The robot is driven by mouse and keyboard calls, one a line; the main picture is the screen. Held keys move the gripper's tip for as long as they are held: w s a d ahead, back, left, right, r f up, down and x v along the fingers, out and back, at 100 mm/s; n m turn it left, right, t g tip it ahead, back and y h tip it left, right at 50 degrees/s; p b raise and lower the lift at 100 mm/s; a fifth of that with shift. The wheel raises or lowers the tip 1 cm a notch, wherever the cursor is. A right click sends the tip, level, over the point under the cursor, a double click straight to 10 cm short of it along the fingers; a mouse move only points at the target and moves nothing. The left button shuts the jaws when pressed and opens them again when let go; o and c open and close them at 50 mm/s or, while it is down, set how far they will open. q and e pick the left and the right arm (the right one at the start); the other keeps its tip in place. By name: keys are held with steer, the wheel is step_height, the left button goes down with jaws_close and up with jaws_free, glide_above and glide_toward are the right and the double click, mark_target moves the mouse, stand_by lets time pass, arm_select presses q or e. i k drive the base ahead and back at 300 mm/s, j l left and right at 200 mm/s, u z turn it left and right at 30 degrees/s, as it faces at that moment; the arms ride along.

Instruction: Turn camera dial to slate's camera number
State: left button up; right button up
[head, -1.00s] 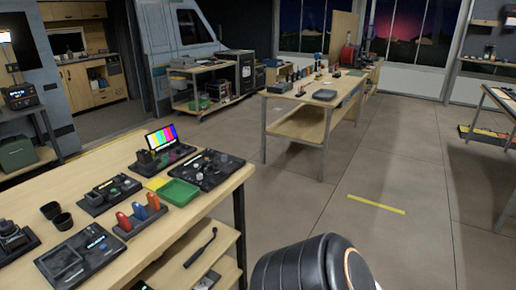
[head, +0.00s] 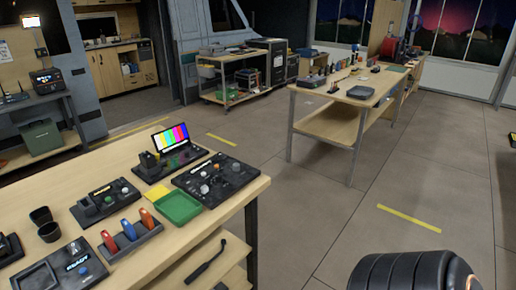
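No slate with a readable camera number shows clearly. Several dark devices with knobs stand on the near wooden table (head: 225,222): a wide control panel (head: 232,172) with grey knobs, a smaller box (head: 103,205) with a knob and yellow display, and a flat panel (head: 88,266) with a blue knob at the lower left. I cannot tell which knob is the camera dial, and its markings are too small to read. A small screen with colour bars (head: 171,137) stands behind them. Neither of my grippers is in view; a black ribbed part of my arm shows at the bottom right.
A second wooden table (head: 340,98) stands farther back. Open floor (head: 350,235) lies right of the near table.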

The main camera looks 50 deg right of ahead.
mark_target(236, 166)
steer(key=i+l, duration=0.1)
steer(key=l, duration=0.35)
steer(key=l+z, duration=0.1)
steer(key=l, duration=0.35)
steer(key=i+l, duration=0.15)
steer(key=l, duration=0.3)
steer(key=i+l+z, duration=0.1)
steer(key=l, duration=0.4)
